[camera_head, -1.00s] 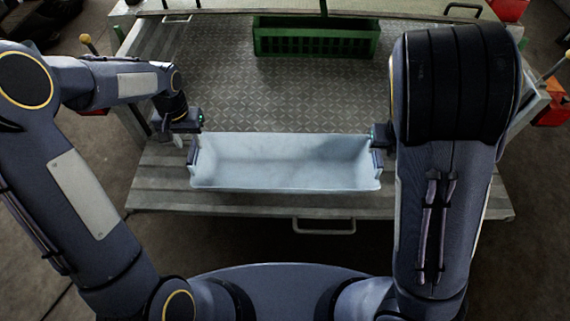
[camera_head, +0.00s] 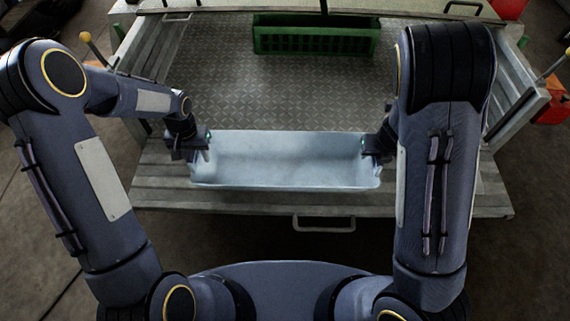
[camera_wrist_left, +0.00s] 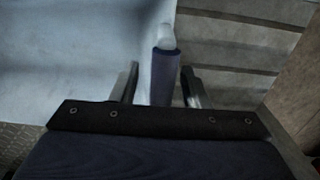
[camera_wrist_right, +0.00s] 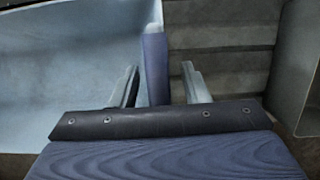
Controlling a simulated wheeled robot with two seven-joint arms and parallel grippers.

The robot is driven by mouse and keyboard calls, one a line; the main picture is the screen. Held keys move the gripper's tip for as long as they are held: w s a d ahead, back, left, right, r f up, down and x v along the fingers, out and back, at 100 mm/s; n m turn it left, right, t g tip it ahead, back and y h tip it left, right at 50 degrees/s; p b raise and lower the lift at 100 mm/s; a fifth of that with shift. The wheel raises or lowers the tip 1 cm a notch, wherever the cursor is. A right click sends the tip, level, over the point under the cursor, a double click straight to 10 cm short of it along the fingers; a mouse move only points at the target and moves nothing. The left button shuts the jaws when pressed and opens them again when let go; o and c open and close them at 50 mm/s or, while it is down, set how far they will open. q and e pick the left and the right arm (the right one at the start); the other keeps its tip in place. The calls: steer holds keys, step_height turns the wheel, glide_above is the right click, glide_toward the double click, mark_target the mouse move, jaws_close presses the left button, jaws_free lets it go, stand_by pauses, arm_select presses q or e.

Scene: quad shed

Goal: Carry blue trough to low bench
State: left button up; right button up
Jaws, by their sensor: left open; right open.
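The pale blue trough (camera_head: 285,160) stands upright and looks empty, on the front ledge of a metal platform in the head view. My left gripper (camera_head: 197,153) is at its left end and my right gripper (camera_head: 375,153) is at its right end. In the left wrist view the open fingers (camera_wrist_left: 160,88) stand on either side of a dark blue handle (camera_wrist_left: 165,75). In the right wrist view the open fingers (camera_wrist_right: 158,88) likewise stand on either side of a blue handle (camera_wrist_right: 155,65). The low bench cannot be made out for certain.
A green crate (camera_head: 315,38) sits at the back of the tread-plate deck (camera_head: 290,95). The deck between crate and trough is clear. The slatted ledge (camera_head: 430,197) has a front pull handle (camera_head: 323,224). Side walls (camera_head: 515,90) bound the deck.

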arm_select(q)
steer(key=shift+c, duration=0.2)
arm_select(e)
steer(key=shift+c, duration=0.2)
arm_select(q)
jaws_close()
arm_select(e)
jaws_close()
stand_by(0.8)
